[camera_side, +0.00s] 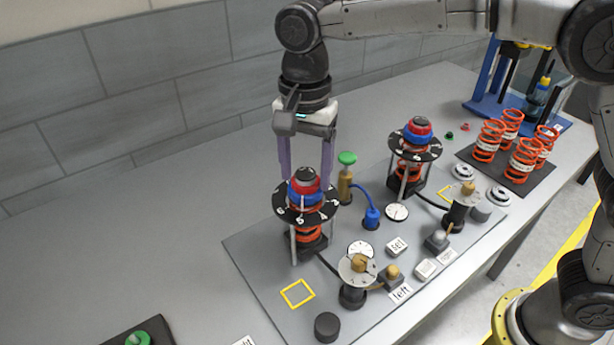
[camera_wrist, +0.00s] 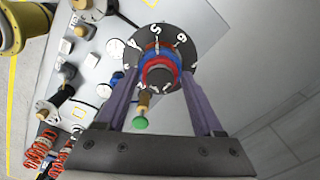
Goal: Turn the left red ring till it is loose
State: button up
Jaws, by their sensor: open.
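The left red ring (camera_side: 306,183) sits near the top of the left spring stand, under a dark cap and above a blue ring (camera_side: 304,195). Below these is a black disc (camera_side: 284,211) with white marks, over an orange spring (camera_side: 310,234). My gripper (camera_side: 307,187) points down over this stand, its two purple fingers open on either side of the cap and rings. In the wrist view the red ring (camera_wrist: 148,70) and blue ring (camera_wrist: 158,50) lie between the fingertips (camera_wrist: 159,76). Whether the fingers touch the ring cannot be told.
A brass post with a green knob (camera_side: 347,158) stands close right of the left stand. A second stand with a red ring (camera_side: 418,125) is further right. Gauges and a "left" label (camera_side: 401,292) lie in front. The table at left is largely clear.

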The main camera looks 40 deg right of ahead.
jog(key=m, duration=0.5)
jog(key=shift+m, duration=0.3)
grip_shut()
jog(key=n, duration=1.3)
jog(key=shift+n, duration=2.2)
